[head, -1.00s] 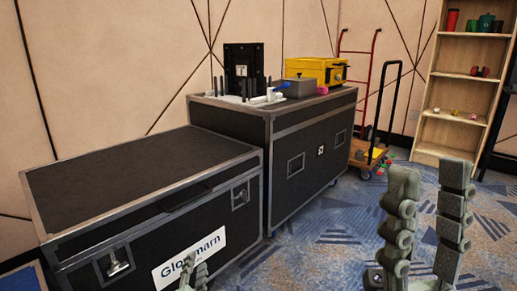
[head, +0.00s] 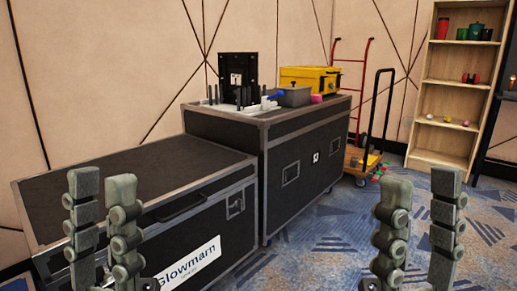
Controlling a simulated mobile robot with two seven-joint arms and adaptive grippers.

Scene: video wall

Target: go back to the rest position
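My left gripper (head: 103,215) is raised in the lower left of the head view, in front of the low black flight case. Its two grey fingers stand upright and apart, with nothing between them. My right gripper (head: 418,225) is raised in the lower right, over the blue patterned carpet in the picture. Its fingers are also upright, apart and empty. The lower parts of both grippers are cut off by the bottom edge.
A low black flight case (head: 120,182) and a taller case (head: 300,165) stand along the wall. The taller one bears a black device (head: 237,78), a yellow box (head: 309,78) and a grey bin (head: 294,97). A hand truck (head: 368,150) and a shelf (head: 453,88) stand behind.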

